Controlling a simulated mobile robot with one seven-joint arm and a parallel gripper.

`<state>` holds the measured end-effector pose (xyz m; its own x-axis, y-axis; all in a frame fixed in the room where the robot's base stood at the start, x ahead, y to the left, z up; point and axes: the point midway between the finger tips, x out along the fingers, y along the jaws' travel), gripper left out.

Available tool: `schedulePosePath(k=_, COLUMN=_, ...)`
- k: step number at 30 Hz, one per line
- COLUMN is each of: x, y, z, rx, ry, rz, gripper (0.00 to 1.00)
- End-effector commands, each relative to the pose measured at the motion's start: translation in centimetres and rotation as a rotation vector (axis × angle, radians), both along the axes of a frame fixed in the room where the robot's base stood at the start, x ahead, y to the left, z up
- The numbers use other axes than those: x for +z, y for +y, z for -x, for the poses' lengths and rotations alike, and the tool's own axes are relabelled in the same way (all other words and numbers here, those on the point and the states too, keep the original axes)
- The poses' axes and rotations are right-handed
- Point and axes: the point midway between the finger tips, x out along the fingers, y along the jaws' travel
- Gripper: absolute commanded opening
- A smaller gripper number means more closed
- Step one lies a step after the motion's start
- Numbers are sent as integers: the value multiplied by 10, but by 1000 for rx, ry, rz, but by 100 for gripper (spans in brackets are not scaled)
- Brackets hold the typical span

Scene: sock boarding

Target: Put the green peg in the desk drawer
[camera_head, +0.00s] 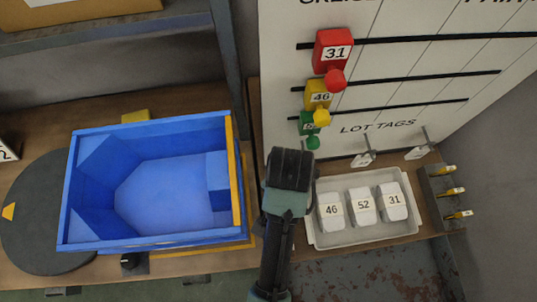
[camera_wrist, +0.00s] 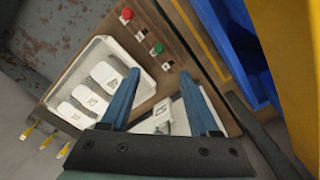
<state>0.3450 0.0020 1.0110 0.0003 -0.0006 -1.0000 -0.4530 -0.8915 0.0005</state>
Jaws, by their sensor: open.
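The green peg (camera_head: 309,127) is on the lowest black rail of the white board, below a yellow peg (camera_head: 319,103) and a red peg (camera_head: 332,58). Part of its label is hidden. My gripper (camera_wrist: 162,78) is open, its two blue fingers apart with nothing held between them. In the head view my wrist is in front of the desk, below and left of the board's lower edge, and hides the fingers. The green peg is not clearly visible in the wrist view. I cannot make out an open desk drawer in either view.
A blue bin (camera_head: 150,185) stands left of my arm. A tray (camera_head: 412,228) with white numbered blocks lies to the right, beside a holder with yellow-ended pieces (camera_head: 447,190). The wrist view shows a red button (camera_wrist: 126,14) and a green button (camera_wrist: 157,48) on wood.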

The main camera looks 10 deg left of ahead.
Motion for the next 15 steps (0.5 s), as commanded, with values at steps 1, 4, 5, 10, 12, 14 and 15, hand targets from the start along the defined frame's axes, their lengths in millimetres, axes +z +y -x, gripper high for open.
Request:
schedulePosePath(k=1, x=-3, y=-2, z=1, rx=-18, ry=1, rz=0, gripper=62)
schedulePosePath(k=4, x=-18, y=-2, z=2, rx=-24, ry=5, rz=-1, gripper=62)
schedulePosePath(k=5, x=-23, y=-1, z=2, rx=-23, ry=6, rz=-1, gripper=62)
schedulePosePath(k=10, x=-56, y=-1, z=2, rx=-20, ry=4, rz=-1, gripper=62)
schedulePosePath(k=12, x=-65, y=-1, z=1, rx=-20, ry=3, rz=-1, gripper=62)
schedulePosePath(k=14, x=-71, y=-1, z=1, rx=-19, ry=3, rz=-1, gripper=62)
schedulePosePath(k=15, x=-74, y=-1, z=1, rx=-19, ry=1, rz=0, gripper=62)
